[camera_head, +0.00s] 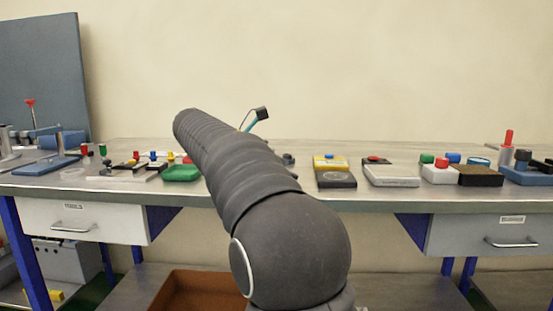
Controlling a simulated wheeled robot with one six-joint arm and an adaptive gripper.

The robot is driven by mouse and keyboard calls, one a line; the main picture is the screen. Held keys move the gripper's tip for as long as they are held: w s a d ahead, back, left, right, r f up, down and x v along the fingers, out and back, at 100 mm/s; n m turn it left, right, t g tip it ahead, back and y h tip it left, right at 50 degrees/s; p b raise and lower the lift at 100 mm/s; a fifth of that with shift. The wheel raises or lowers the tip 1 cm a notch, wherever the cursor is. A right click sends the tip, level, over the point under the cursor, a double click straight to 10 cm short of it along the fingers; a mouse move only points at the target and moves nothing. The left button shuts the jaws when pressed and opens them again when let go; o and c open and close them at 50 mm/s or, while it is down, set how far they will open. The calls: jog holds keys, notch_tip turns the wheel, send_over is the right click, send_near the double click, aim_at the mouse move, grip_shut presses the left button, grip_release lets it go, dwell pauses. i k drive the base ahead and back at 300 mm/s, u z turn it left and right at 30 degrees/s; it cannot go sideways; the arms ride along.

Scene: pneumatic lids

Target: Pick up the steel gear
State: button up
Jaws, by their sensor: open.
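I cannot make out a steel gear for certain in the head view. A small dark grey part (288,159) shows on the bench just right of my arm, too small and partly covered to name. My arm, in a dark ribbed sleeve, reaches up and left across the middle of the bench and hides part of the bench top. My gripper is not in view; the far end of the arm hides it.
The long metal bench (340,201) carries a green block (181,173), a yellow-and-black box (331,163), a pale box (391,177), a dark-topped box (481,176) and a blue fixture (527,176). A teal rod with a dark head (261,114) rises behind my arm. A brown bin (190,290) sits below.

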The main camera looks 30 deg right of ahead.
aim_at(286, 156)
jog(key=z, duration=0.05)
jog(key=i, duration=0.85)
